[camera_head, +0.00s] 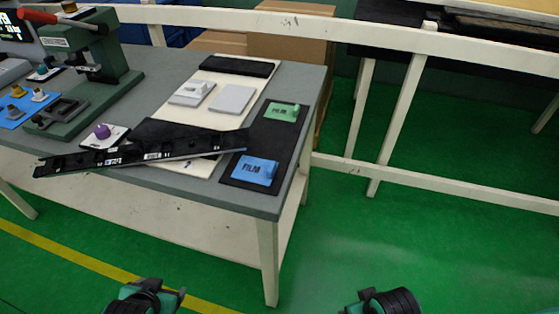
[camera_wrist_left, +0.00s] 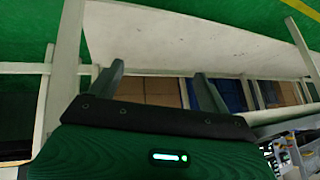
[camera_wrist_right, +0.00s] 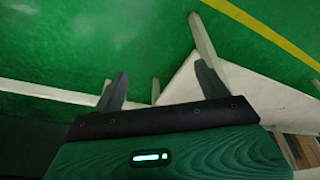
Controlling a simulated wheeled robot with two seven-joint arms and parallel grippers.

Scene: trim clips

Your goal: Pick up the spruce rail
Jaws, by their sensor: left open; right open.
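The long dark spruce rail (camera_head: 185,149) lies at a slant across the near part of the grey table, its left end reaching out over the front edge. Small pale labels run along it. My left gripper (camera_wrist_left: 158,74) is open and empty in the left wrist view; in the head view its arm (camera_head: 148,298) shows at the bottom left, well short of the table. My right gripper (camera_wrist_right: 160,74) is open and empty in the right wrist view, below and to the right of the table in the head view. Neither gripper touches the rail.
A green press (camera_head: 105,65) with a red handle stands at the table's left. A purple-knobbed piece (camera_head: 102,131) sits behind the rail. Blue (camera_head: 250,168) and green (camera_head: 282,112) film blocks lie on a black mat at the right. A pale railing (camera_head: 440,190) stands right of the table.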

